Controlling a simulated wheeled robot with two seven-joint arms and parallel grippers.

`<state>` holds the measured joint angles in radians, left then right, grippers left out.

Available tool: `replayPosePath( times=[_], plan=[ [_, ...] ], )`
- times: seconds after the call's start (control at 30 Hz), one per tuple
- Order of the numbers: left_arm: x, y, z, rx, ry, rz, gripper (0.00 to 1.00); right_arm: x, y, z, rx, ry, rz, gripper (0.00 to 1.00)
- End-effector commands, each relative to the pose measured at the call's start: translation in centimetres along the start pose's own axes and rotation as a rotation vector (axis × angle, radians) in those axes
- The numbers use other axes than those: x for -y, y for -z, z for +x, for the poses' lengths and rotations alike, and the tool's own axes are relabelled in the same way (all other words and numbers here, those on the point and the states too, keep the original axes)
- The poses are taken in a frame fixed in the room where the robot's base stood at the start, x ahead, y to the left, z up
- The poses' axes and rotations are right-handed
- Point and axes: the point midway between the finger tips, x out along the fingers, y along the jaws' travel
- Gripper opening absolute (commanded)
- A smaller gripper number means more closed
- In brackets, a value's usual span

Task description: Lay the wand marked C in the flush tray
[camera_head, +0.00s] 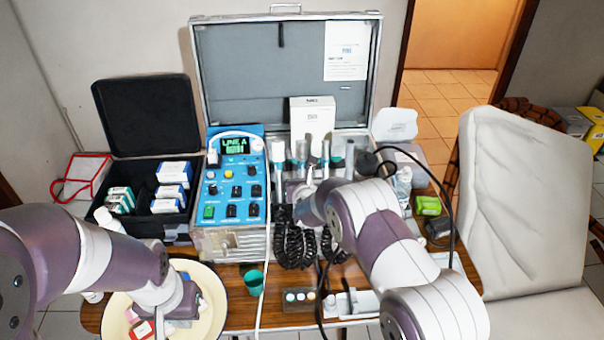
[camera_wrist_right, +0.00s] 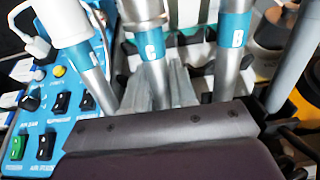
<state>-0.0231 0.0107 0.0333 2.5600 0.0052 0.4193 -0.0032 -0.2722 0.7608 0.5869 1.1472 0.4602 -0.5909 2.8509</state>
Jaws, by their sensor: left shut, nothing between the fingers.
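The wand marked C (camera_wrist_right: 152,48) is a metal tube with a white upper part and a blue lettered band, upright in the holder row in the right wrist view. The wand marked B (camera_wrist_right: 236,40) stands to its right, and another blue-banded wand (camera_wrist_right: 88,58) to its left. My left gripper (camera_head: 172,316) is shut and empty over the round cream basin (camera_head: 217,328). A shallow white tray (camera_head: 368,303), possibly the flush tray, lies at the table's front right.
The blue control unit (camera_head: 232,185) stands left of the wands, with black coiled hoses (camera_head: 293,245) hanging below them. The dental chair (camera_head: 522,200) is at right.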

Motion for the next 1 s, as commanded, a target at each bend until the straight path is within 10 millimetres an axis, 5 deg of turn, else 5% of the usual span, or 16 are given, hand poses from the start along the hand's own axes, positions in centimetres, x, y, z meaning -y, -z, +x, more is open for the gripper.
replayPosePath(
  times=[0.7,1.0],
  plan=[
    [0.0,0.1,-1.1,0.0,0.0,0.0,0.0,0.0,-6.8,-0.1,0.003,0.0,0.0,0.0],
    [0.0,0.1,-1.2,0.0,0.0,0.0,0.0,0.0,-7.5,0.0,0.001,0.0,0.0,0.0]
  ],
)
